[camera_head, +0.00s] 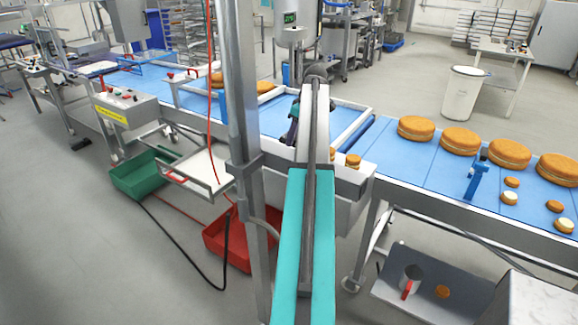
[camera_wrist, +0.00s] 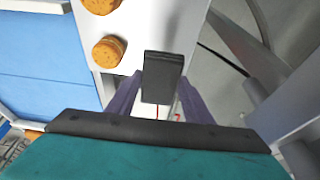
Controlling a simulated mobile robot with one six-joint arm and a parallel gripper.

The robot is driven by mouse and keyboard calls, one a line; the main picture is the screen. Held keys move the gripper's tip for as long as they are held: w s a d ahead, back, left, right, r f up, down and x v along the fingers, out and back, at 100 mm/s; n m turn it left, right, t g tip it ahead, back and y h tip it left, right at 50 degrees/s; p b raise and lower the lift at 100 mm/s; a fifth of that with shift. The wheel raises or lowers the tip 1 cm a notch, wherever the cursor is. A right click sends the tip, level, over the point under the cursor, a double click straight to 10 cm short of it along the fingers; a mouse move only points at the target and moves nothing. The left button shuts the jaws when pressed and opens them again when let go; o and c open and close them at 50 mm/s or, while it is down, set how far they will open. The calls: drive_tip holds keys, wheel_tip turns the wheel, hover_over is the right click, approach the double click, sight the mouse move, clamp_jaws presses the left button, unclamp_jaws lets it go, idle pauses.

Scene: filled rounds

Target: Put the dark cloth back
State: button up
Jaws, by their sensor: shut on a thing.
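The dark cloth is purple and shows in the wrist view (camera_wrist: 194,102) as folds on both sides of a black finger. My gripper (camera_wrist: 162,88) is shut on it. The cloth's middle is hidden behind the finger, and its lower part is hidden by my gripper's body. The cloth hangs over or close to the pale ledge at the conveyor's side; I cannot tell whether it touches. In the head view my arm hides most of my gripper (camera_head: 291,122), which is by the near edge of the blue conveyor (camera_head: 262,119).
Two small brown rounds (camera_wrist: 109,52) lie on the pale ledge beside my gripper. Large filled rounds (camera_head: 416,128) line the right belt, near a blue stand (camera_head: 475,180). A steel post (camera_head: 236,100) stands left of my arm. A red bin (camera_head: 228,240) and green bin (camera_head: 145,175) are below.

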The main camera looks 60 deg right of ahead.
drive_tip(key=shift+w, duration=0.1)
drive_tip(key=shift+w+a+f, duration=0.1)
drive_tip(key=shift+a+f, duration=0.05)
drive_tip(key=shift+f, duration=0.2)
drive_tip(key=shift+f+p, duration=1.1)
drive_tip(key=shift+f, duration=1.7)
drive_tip(key=shift+f+p, duration=0.65)
drive_tip(key=shift+f, duration=1.2)
drive_tip(key=shift+f, duration=0.15)
drive_tip(key=o, duration=1.1)
